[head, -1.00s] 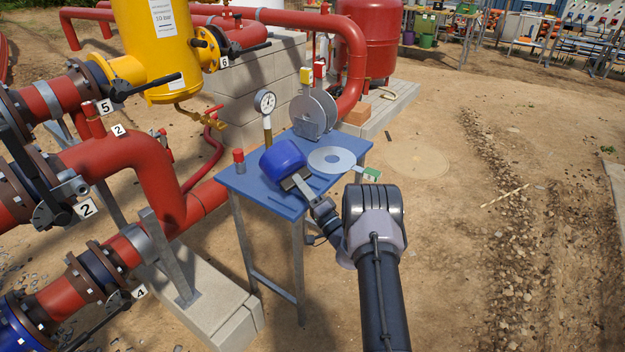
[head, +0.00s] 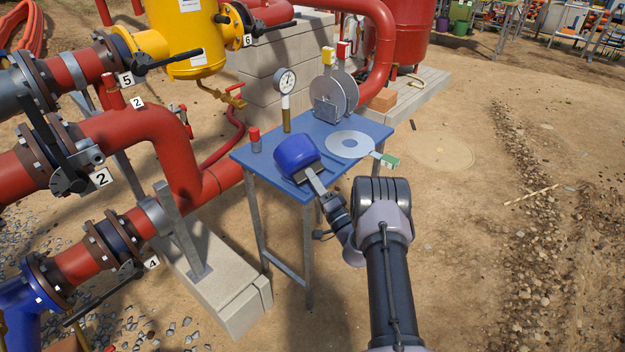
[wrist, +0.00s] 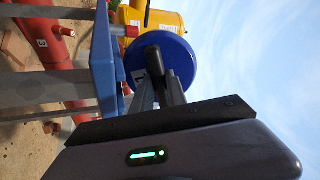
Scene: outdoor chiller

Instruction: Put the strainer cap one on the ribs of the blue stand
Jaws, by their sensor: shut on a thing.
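The strainer cap one, a blue rounded cap (head: 297,153), is held at the front left of the blue stand (head: 262,169). My gripper (head: 312,183) is shut on it from the front. In the wrist view the blue cap (wrist: 160,60) shows as a round disc with a dark grip part between the fingers of my gripper (wrist: 157,85). The stand's edge (wrist: 104,65) is just left of it there. The ribs are not clear to see; the cap and gripper cover part of the top. I cannot tell whether the cap touches the stand.
Red pipes (head: 150,140) with valves stand to the left. The ground at the right is open.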

